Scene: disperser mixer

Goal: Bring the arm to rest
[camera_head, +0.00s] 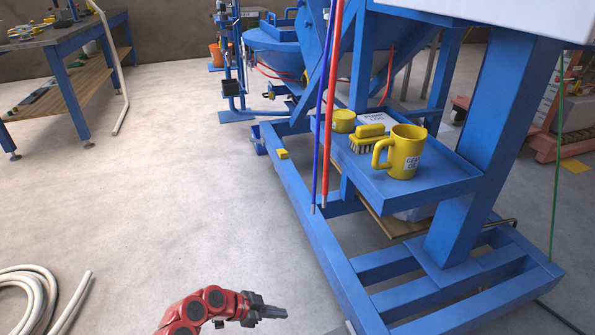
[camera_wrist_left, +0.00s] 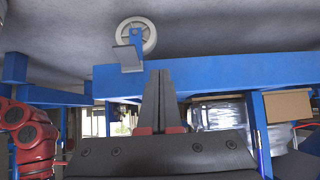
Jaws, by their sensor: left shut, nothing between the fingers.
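My left gripper (camera_head: 272,312) is low at the bottom of the head view, on the red left arm, over the grey floor. Its fingers are together and hold nothing. The left wrist view shows the two dark fingers (camera_wrist_left: 159,100) side by side, pointing at the blue frame. In the head view the gripper is left of the blue machine frame (camera_head: 345,290) and apart from it. My right gripper is not in either view.
A blue shelf (camera_head: 440,182) on the machine holds a yellow mug (camera_head: 403,152), a brush (camera_head: 369,138) and a yellow tub (camera_head: 344,121). Blue and red hoses (camera_head: 330,110) hang in front. A coiled white hose (camera_head: 40,285) lies at left. The floor at centre left is clear.

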